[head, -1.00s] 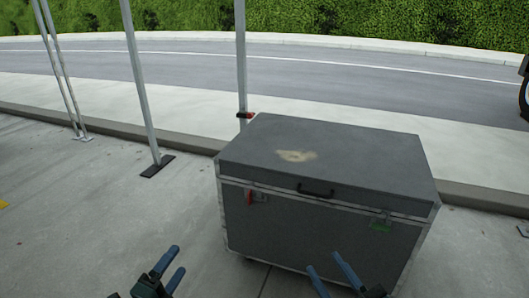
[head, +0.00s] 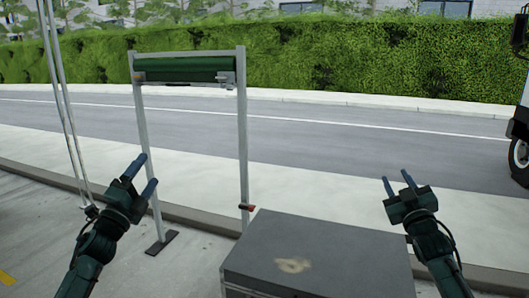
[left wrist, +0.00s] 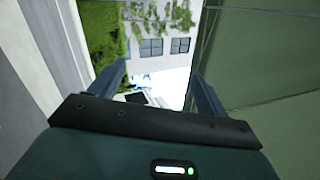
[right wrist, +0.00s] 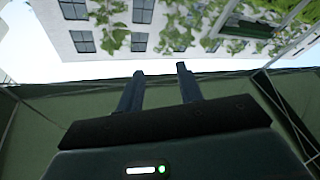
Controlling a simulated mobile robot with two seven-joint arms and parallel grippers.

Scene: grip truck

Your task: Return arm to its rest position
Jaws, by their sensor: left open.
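My left gripper (head: 142,176) is raised at the left in the head view, with its two blue fingers apart and nothing between them. The left wrist view also shows its fingers (left wrist: 160,85) spread and empty. My right gripper (head: 396,181) is raised at the right, beyond the right side of the case. Its fingers stand apart and empty, as the right wrist view (right wrist: 160,88) also shows. Both grippers are clear of every object.
A large grey case (head: 330,262) with a pale worn patch stands low in the middle. A metal frame with a green roll (head: 185,69) stands behind my left gripper. A vehicle wheel (head: 520,153) shows at the right edge. The road (head: 320,140) and hedge lie beyond.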

